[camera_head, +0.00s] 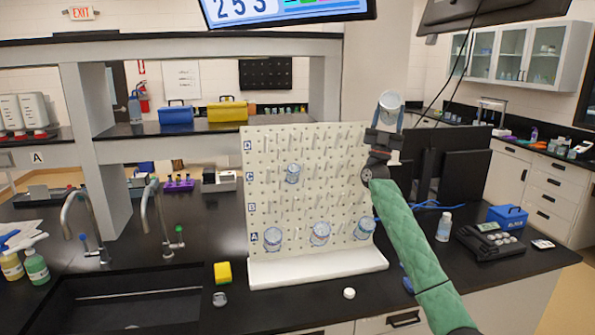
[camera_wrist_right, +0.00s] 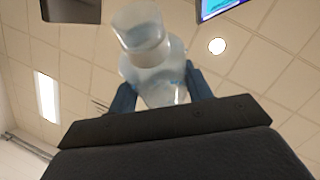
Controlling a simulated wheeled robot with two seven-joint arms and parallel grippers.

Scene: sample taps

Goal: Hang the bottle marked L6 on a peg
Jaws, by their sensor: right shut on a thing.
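My right gripper (camera_head: 387,118) is raised beside the upper right corner of the white pegboard (camera_head: 340,195). It is shut on a clear bottle (camera_head: 390,102), tilted in the grip. In the right wrist view the bottle (camera_wrist_right: 145,45) sits between the two blue fingers of the gripper (camera_wrist_right: 160,92). No marking on it can be read. Several bottles hang on the board: one in row C (camera_head: 292,173), and three low down, at left (camera_head: 272,238), middle (camera_head: 320,233) and right (camera_head: 365,229). Many pegs are bare. My left gripper is not in view.
Left of the board are a sink (camera_head: 125,300), two taps and a yellow sponge (camera_head: 222,272). A small white cap (camera_head: 349,293) lies in front. Dark monitors (camera_head: 455,165) stand behind my right arm. A small bottle (camera_head: 444,226) and blue box (camera_head: 507,217) stand right.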

